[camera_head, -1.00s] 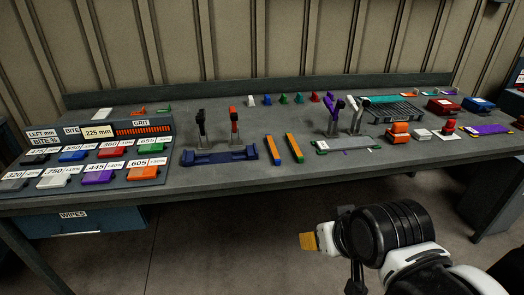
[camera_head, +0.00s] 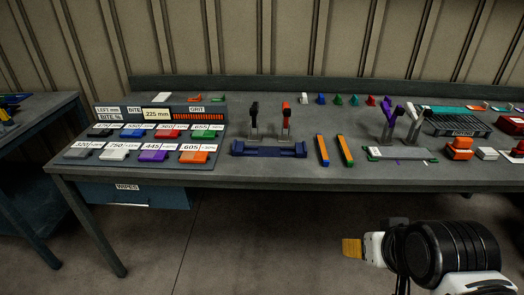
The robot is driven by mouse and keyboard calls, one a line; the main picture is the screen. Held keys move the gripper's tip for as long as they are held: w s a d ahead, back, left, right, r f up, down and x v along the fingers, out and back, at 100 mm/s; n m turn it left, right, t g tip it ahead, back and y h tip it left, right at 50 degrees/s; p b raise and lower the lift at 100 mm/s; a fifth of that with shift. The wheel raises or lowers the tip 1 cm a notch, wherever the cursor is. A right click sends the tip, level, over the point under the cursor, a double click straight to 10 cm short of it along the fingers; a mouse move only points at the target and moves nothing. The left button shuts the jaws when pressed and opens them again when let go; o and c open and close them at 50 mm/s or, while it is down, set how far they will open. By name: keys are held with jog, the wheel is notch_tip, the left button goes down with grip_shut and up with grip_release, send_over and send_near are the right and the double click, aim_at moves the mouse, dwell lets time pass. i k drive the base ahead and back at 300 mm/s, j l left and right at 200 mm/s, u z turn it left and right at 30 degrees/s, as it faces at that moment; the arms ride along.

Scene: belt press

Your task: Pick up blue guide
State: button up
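Several blue things show, and I cannot tell for sure which is the guide. A small blue piece (camera_head: 321,99) stands at the back of the bench in a row with white, green and red ones. A long dark blue holder (camera_head: 268,149) lies near the front, with a black-handled and a red-handled tool (camera_head: 286,120) standing behind it. A blue block (camera_head: 135,131) sits in the labelled rack (camera_head: 190,163) on the left. My gripper (camera_head: 352,248), with a tan tip, is in front of the bench and below its top, apart from everything. Its opening is not clear from this side.
Two orange, blue and green bars (camera_head: 322,150) lie mid-bench. A grey plate (camera_head: 400,154) and purple and white upright tools (camera_head: 389,120) are right of them. An orange block (camera_head: 459,149) stands farther right. A drawer (camera_head: 140,196) hangs under the left side. The floor in front is clear.

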aim_at(323, 149)
jog(key=i+l+u, duration=0.1)
jog(key=i+u, duration=0.25)
jog(key=i+l+u, duration=0.35)
jog(key=i, duration=0.15)
jog(key=i+l+u, duration=0.2)
jog(key=i+u, duration=0.15)
jog(key=i, duration=0.1)
